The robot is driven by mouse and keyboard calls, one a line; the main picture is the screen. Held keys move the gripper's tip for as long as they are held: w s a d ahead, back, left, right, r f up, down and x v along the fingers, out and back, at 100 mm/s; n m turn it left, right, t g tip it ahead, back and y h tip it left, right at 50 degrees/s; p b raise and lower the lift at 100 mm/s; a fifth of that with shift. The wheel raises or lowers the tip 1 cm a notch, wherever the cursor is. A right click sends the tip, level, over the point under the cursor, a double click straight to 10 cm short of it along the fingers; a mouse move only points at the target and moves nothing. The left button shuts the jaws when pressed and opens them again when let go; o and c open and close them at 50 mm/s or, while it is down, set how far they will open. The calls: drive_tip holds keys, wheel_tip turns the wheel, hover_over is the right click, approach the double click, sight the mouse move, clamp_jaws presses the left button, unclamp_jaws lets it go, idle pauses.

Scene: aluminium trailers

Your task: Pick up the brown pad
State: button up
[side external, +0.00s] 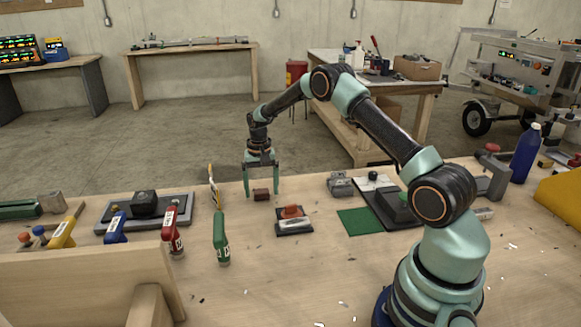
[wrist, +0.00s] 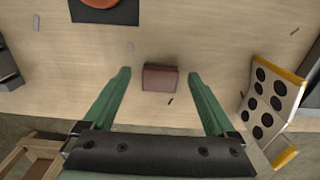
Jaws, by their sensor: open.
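The brown pad (side external: 261,195) is a small reddish-brown block lying on the wooden workbench near its far edge. It also shows in the wrist view (wrist: 160,78), near the middle. My gripper (side external: 261,190) is open, with its green fingers pointing down on either side of the pad in the side view. In the wrist view the fingers (wrist: 158,75) stand to the left and right of the pad, with a gap on each side. I see no contact with it.
A dark plate with an orange-red piece (side external: 294,212) lies nearby, to the right in the side view. A yellow-edged, dotted piece (side external: 213,185) stands close on the left. A green mat (side external: 360,222) lies further right. Bare wood surrounds the pad.

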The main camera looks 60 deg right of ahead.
sight(262, 192)
drive_tip(key=c, duration=1.4)
drive_tip(key=shift+r, duration=0.15)
wheel_tip(262, 192, up, 20)
drive_tip(key=shift+f, duration=0.1)
